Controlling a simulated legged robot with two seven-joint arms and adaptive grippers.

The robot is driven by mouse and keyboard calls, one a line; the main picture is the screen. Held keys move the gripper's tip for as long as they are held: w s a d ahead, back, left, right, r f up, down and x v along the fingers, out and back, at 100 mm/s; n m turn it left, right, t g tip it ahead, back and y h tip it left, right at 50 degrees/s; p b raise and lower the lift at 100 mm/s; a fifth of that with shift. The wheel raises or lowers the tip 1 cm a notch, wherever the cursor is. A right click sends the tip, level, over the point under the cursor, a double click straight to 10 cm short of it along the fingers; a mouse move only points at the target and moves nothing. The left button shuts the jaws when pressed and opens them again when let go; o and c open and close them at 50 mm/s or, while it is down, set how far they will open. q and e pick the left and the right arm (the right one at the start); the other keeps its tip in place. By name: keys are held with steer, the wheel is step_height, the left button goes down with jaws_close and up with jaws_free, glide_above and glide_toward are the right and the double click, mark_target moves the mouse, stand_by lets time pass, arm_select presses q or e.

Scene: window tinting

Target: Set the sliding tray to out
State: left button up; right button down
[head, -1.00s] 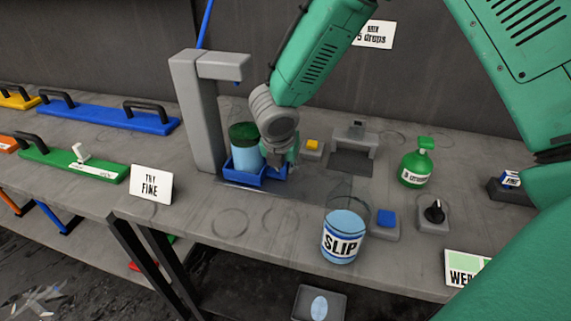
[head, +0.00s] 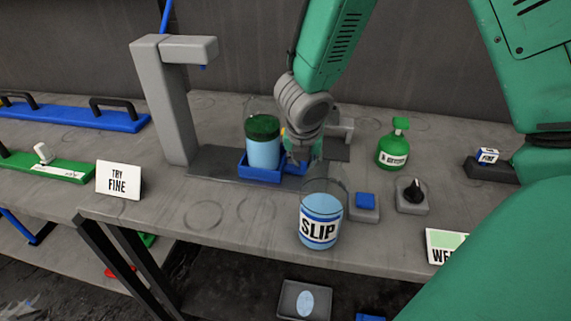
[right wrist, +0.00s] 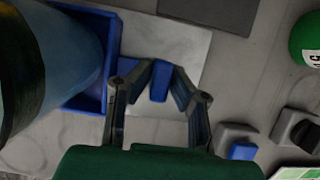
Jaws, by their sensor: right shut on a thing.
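The sliding tray (head: 252,172) is a shallow blue box on a dark grey track, to the right of the grey column (head: 165,110) and clear of its overhead arm. A jar of light blue liquid with a dark green top (head: 262,150) stands in it. My right gripper (head: 300,160) is at the tray's right side, shut on its blue handle. In the right wrist view the handle (right wrist: 160,82) sits between the fingertips (right wrist: 166,80), and the tray's blue wall (right wrist: 110,45) is at left. My left gripper is not in view.
The SLIP jar (head: 320,228) stands in front of my right gripper. A blue button (head: 366,201), a black knob (head: 414,190) and a green bottle (head: 394,148) are to the right. A TRY FINE card (head: 118,180) is at left.

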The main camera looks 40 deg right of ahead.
steer(key=shift+s+d, duration=0.4)
steer(key=shift+d, duration=0.1)
steer(key=shift+s+d+r, duration=0.1)
steer(key=shift+s+d, duration=0.1)
steer(key=shift+d, duration=0.15)
steer(key=c, duration=1.5)
jaws_free()
steer(key=shift+c, duration=0.2)
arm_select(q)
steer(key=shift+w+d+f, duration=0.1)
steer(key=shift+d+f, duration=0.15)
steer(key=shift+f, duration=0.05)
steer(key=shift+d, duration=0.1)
arm_select(e)
steer(key=shift+d, duration=0.1)
steer(key=v, duration=1.1)
steer(key=shift+r, duration=0.25)
